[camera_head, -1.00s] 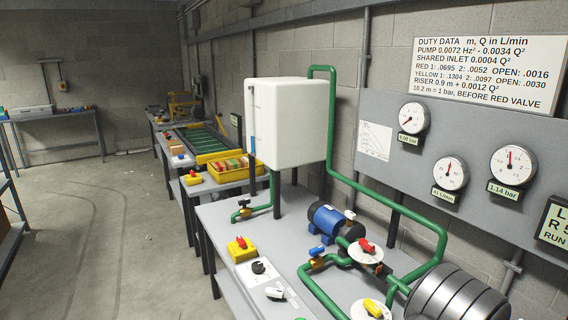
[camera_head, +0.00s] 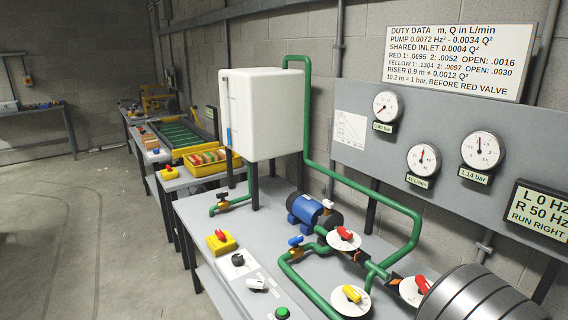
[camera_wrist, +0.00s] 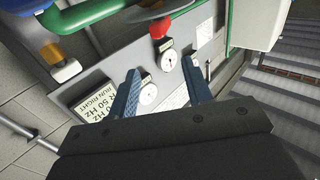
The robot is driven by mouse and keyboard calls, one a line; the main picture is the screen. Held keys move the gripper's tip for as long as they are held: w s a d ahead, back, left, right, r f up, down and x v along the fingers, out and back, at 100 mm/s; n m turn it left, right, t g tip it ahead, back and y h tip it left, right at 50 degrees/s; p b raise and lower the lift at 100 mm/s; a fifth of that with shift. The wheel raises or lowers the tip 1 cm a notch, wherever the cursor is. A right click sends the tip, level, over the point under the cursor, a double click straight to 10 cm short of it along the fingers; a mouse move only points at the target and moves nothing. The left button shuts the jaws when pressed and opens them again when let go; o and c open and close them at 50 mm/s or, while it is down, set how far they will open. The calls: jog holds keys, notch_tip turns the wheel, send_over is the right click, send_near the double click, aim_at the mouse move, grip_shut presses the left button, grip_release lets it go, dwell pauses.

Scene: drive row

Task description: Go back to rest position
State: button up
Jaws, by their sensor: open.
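My gripper (camera_wrist: 162,80) shows in the wrist view with its two blue fingers wide apart and nothing between them. Beyond the fingers is the grey gauge panel (camera_wrist: 185,72), seen tilted and upside down, with round gauges (camera_wrist: 148,95) on it. The fingers look clear of the panel, but the distance is hard to judge. There the bench (camera_head: 205,210) carries green pipes (camera_head: 306,110), a blue pump (camera_head: 304,208), a red-handled valve (camera_head: 345,233) and a yellow-handled valve (camera_head: 352,293).
A white tank (camera_head: 255,112) stands above the bench on dark legs. A display (camera_head: 541,212) reads L 0 Hz, R 50 Hz, RUN RIGHT. Open floor (camera_head: 90,220) lies on the left.

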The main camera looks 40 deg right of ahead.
jog(key=shift+w+d+r+m+g+h, duration=0.35)
jog(key=shift+w+d+r+g+h, duration=0.1)
jog(key=shift+w+d+h, duration=0.2)
jog(key=shift+w+d+r+m+g+h, duration=0.4)
jog(key=shift+w+d+h, duration=0.15)
jog(key=shift+w, duration=0.15)
dwell(3.4)
jog(key=shift+s+a+f+n+t+y, duration=1)
jog(key=shift+s+a+y, duration=0.6)
jog(key=shift+s, duration=0.5)
jog(key=x, duration=1.1)
jog(key=shift+a+f, duration=0.1)
jog(key=shift+f, duration=0.1)
